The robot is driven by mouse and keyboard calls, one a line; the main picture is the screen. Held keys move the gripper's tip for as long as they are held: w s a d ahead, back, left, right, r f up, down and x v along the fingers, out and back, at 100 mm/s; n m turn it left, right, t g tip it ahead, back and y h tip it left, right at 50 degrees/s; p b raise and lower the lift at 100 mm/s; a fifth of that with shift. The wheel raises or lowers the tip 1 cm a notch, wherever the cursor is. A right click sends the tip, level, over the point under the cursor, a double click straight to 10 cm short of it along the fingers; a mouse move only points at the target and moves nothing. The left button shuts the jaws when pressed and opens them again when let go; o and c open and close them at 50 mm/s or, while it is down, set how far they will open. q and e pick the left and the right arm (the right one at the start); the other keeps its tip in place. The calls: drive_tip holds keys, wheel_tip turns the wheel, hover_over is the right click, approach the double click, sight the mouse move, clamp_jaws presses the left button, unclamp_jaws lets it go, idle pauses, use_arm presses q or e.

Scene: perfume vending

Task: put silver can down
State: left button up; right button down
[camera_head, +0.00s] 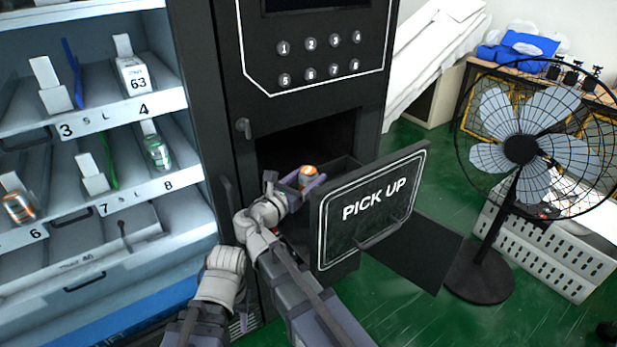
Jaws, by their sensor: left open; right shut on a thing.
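A silver can with an orange band (308,175) is between the fingers of my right gripper (293,183), which is shut on it. The can is at the mouth of the vending machine's dark pick-up opening (300,140), just behind the open PICK UP door (370,208). Its lower part is hidden by the gripper and door. My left gripper (229,200) is open and empty beside the machine's front, left of the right wrist, seen nearly edge-on.
Shelves on the left hold a similar orange-banded can (18,207), a green can (156,152) and a white box (133,76). A black fan (520,150) stands on the right.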

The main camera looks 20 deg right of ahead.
wheel_tip(320, 180, up, 20)
drive_tip(key=p, duration=1.9)
